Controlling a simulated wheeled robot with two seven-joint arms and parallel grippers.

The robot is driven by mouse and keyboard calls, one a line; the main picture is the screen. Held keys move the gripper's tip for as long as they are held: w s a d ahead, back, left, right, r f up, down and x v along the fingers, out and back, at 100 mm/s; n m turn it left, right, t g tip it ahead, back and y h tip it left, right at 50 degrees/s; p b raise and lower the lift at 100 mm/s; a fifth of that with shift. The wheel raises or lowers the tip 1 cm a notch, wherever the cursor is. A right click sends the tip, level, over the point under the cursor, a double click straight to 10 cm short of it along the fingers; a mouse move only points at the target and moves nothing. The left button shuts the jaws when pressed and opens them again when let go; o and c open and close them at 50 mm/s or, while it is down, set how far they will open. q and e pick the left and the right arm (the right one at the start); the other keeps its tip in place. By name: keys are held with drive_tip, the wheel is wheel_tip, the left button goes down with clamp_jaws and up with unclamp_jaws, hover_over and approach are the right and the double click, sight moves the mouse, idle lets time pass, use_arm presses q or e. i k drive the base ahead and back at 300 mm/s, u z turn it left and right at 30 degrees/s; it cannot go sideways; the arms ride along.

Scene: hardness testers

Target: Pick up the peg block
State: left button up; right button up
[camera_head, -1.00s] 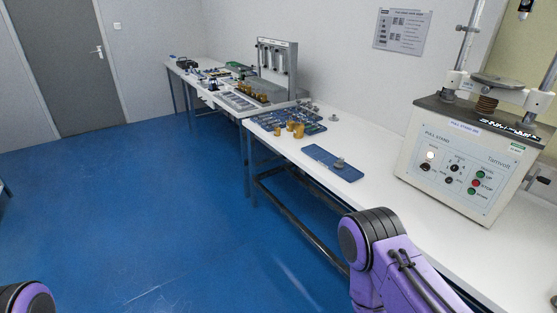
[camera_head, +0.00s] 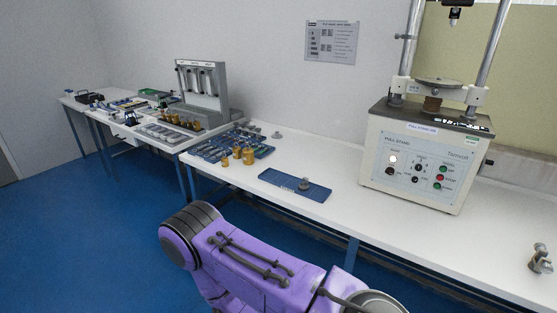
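No object here can be told for certain as the peg block. A blue mat (camera_head: 279,181) on the white bench bears a small round grey metal piece (camera_head: 304,185). To its left, several brass cylinders, one of them here (camera_head: 249,155), stand by a blue tray of small metal parts (camera_head: 214,150). A small metal fitting (camera_head: 540,259) stands at the bench's right end, too small to identify. A purple link of my arm crosses the bottom of the view, below the bench's front edge. Neither gripper is in view.
A pull stand tester (camera_head: 414,165) with upright columns stands on the bench (camera_head: 348,210) at right. A grey rack (camera_head: 203,88) and more small gear stand on the farther bench at left. Bare bench lies between the mat and the tester. Blue floor (camera_head: 70,230) is open at left.

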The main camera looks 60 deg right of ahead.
sight(304, 186)
drive_tip(key=z, duration=0.2)
drive_tip(key=i, duration=0.85)
drive_tip(key=z, duration=0.45)
